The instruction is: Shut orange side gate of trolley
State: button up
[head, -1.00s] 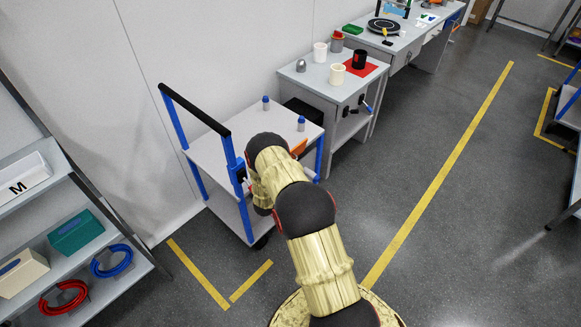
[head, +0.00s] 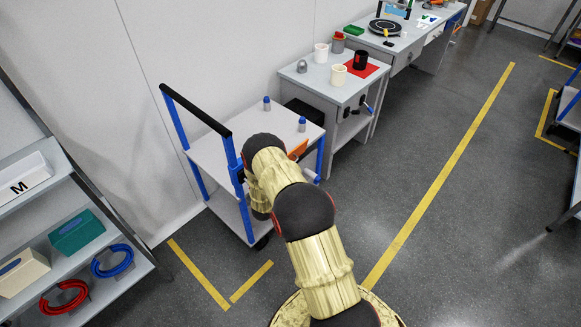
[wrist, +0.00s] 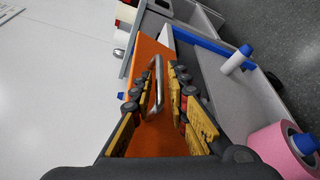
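The trolley (head: 211,155) has blue posts, a black push bar and a pale top. Its orange side gate (head: 298,150) shows as a small patch past my arm in the head view. In the wrist view the orange gate (wrist: 150,62) fills the middle, with a curved metal handle (wrist: 156,88) on it. My gripper (wrist: 156,90) is open, with one finger on each side of the handle; I cannot tell whether either finger touches it. In the head view my arm hides the gripper and most of the gate.
A pink roll (wrist: 270,150) and a white, blue-capped bottle (wrist: 237,60) are to the right in the wrist view. A grey bench (head: 318,80) stands behind the trolley.

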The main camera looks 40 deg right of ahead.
jog(key=v, duration=1)
